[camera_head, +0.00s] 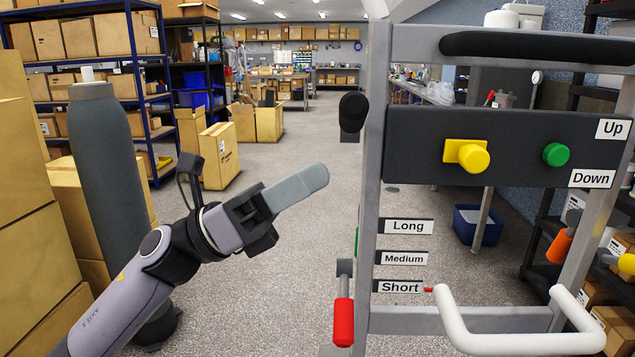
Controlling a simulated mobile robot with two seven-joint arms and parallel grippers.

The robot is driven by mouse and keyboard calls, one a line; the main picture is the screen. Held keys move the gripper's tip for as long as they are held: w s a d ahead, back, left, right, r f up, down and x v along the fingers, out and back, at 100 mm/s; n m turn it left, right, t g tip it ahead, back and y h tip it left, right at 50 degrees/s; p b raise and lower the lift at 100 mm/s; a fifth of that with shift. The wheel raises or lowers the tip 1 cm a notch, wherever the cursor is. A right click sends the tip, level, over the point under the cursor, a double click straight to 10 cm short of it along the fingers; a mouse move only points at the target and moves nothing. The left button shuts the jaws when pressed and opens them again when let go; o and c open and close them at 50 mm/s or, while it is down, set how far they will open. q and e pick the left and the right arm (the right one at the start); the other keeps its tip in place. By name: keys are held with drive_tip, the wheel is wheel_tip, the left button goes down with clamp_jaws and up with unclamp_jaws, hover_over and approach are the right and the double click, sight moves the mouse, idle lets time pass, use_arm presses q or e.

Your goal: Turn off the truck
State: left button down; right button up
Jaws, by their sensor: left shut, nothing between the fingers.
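The truck's metal frame (373,150) stands at the right, close to me. Its dark control panel (410,148) carries a yellow knob (473,157) on a yellow base, a green round button (556,154), and "Up" and "Down" labels at the right end. Below are "Long", "Medium" and "Short" labels, with a red-gripped lever (343,321) left of "Short". My left gripper (314,181) is shut and empty, left of the frame and apart from it, its fingers pointing right and slightly up. My right gripper is not in view.
A white curved handle (515,342) juts out low on the frame, and a black padded bar (530,46) crosses above the panel. Cardboard boxes (25,180) stack at the left edge. The grey floor (300,130) behind my gripper is open.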

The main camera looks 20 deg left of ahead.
use_arm(q)
drive_tip(key=b+v, duration=0.2)
drive_tip(key=v, duration=0.7)
drive_tip(key=shift+s+r+b, duration=0.2)
drive_tip(key=shift+s+b, duration=0.05)
drive_tip(key=shift+b, duration=0.1)
